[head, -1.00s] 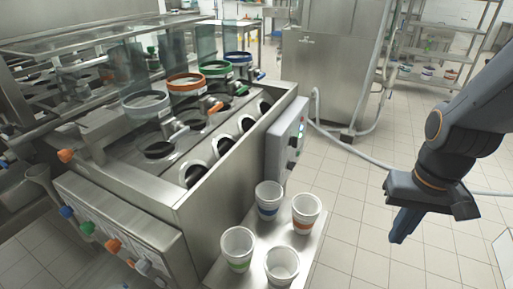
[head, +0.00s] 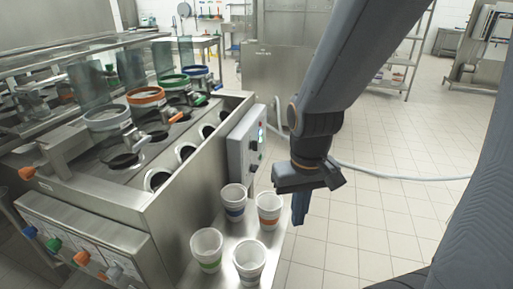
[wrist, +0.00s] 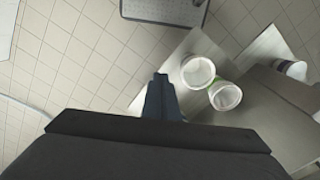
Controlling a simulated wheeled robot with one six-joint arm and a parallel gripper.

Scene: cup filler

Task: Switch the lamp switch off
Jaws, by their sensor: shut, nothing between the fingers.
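A grey control box (head: 240,150) is mounted on the right side of the steel machine. Its face carries a small lit green light (head: 261,132) and dark round knobs (head: 254,146). I cannot tell which control is the lamp switch or how it is set. My gripper (head: 299,218) points down, shut and empty, to the right of the box and lower than it, apart from it. In the wrist view the closed fingers (wrist: 160,80) show beside the cups, and the control box is not recognisable there.
Several white cups with coloured bands (head: 268,208) stand on a steel shelf (head: 226,270) below the box, just left of my gripper; two show in the wrist view (wrist: 198,72). The machine (head: 190,215) fills the left. A pale hose (head: 400,176) crosses the open tiled floor at right.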

